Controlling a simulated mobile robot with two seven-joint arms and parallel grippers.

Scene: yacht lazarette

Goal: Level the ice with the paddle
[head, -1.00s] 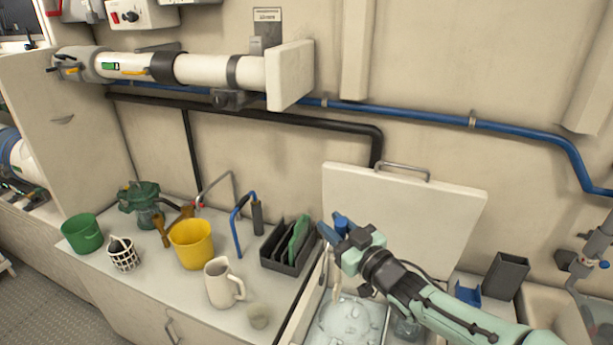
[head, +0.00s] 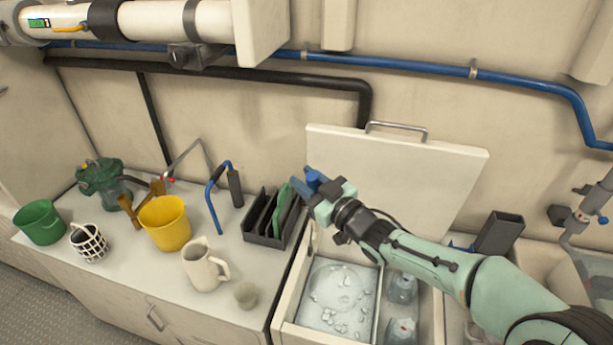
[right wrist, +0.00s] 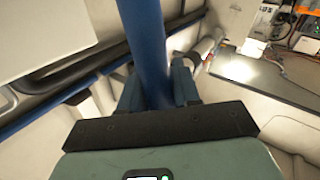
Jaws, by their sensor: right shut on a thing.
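The ice (head: 336,302) lies in the left compartment of the open ice box (head: 287,318), with loose lumps on a pale, rounded surface. My right gripper (head: 318,192) is above the back left corner of the box, in front of the raised lid. It is shut on a blue handle, taken to be the paddle's (head: 313,178). In the right wrist view the blue handle (right wrist: 145,45) stands between the two fingers. The paddle's lower end is not clearly visible. My left gripper is not in view.
The raised white lid (head: 400,185) stands behind my right arm. Clear bottles (head: 402,288) are in the box's right compartment. Left of the box are a dark rack (head: 262,238), a cream jug (head: 200,268), a yellow bucket (head: 165,225) and a green bucket (head: 40,222).

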